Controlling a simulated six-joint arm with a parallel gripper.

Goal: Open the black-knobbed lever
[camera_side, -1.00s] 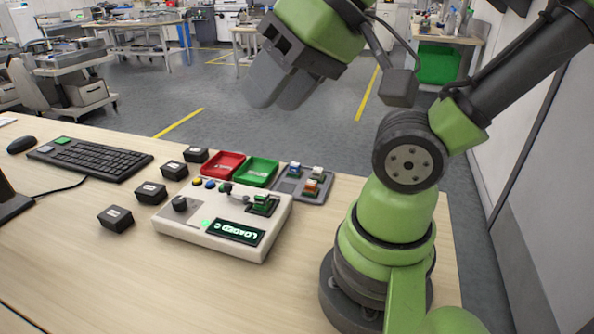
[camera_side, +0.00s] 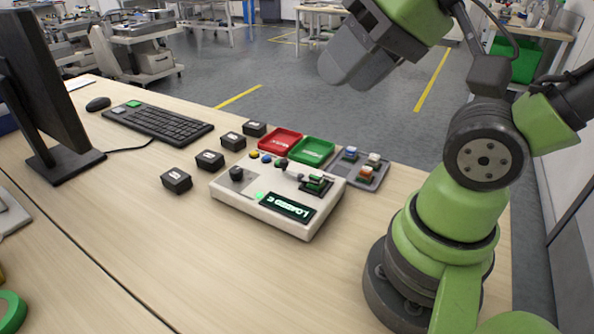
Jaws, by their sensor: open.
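A light grey test box (camera_side: 248,206) stands on the wooden bench. On its top a small lever with a black knob (camera_side: 283,163) lies beside a dark socket (camera_side: 325,190) with a green part in it. The exact tilt of the lever is too small to tell. A lit display (camera_side: 289,206) on the box shows green text, "LOADED" and one more character, upside down. My gripper (camera_side: 345,75) is high up behind the box in the picture, well apart from it. Its grey fingers are open and hold nothing visible.
A red tray (camera_side: 279,140) and a green tray (camera_side: 314,151) stand behind the box. A grey tray (camera_side: 374,177) with several small parts is to the right. Several black blocks (camera_side: 176,180) are to the left, with a keyboard (camera_side: 158,124) and monitor (camera_side: 40,80) beyond.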

